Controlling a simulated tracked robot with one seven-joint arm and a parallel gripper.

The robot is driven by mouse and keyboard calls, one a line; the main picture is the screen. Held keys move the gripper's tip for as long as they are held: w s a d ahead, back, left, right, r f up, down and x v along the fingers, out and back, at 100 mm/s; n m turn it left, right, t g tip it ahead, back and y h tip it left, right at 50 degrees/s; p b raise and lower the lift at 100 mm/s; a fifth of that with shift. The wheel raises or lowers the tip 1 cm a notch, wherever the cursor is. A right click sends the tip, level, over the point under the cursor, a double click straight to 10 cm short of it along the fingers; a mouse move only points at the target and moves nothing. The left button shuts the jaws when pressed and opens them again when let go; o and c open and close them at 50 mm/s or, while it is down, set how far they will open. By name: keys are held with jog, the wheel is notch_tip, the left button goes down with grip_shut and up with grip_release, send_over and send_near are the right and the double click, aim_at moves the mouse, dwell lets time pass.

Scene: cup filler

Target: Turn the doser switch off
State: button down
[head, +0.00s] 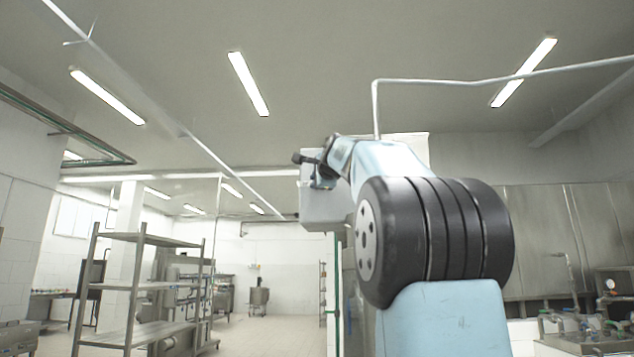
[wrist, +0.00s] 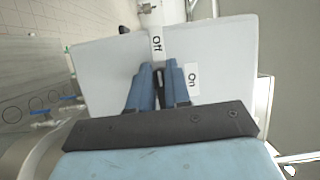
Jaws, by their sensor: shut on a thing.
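The light grey doser control box (wrist: 100,75) fills much of the wrist view. It carries an "Off" label (wrist: 157,44) above the fingertips and an "On" label (wrist: 192,78) to their right. My gripper (wrist: 159,68) has its blue fingers shut on the dark doser switch (wrist: 159,82), a narrow strip of which shows between them. The fingers hide most of the switch, so I cannot tell its exact setting. In the head view the box (head: 322,212) shows left of my raised arm, and the fingertips and switch are hidden or too small to make out.
A metal shelf rack (head: 140,285) stands at the left. Steel panels (head: 540,225) and pipework with a gauge (head: 608,285) are at the right. The wrist view shows blue-handled valves (wrist: 42,112) at the left. A thin pipe (head: 376,108) rises behind my arm.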

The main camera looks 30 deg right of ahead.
jog(key=c, duration=1.2)
grip_release()
jog(key=shift+w+a+f, duration=0.1)
jog(key=shift+w+f, duration=0.1)
jog(key=shift+f, duration=0.05)
jog(key=shift+o, duration=0.2)
jog(key=shift+s+r, duration=0.1)
jog(key=shift+s, duration=0.1)
jog(key=v, duration=1.3)
jog(key=shift+s, duration=0.3)
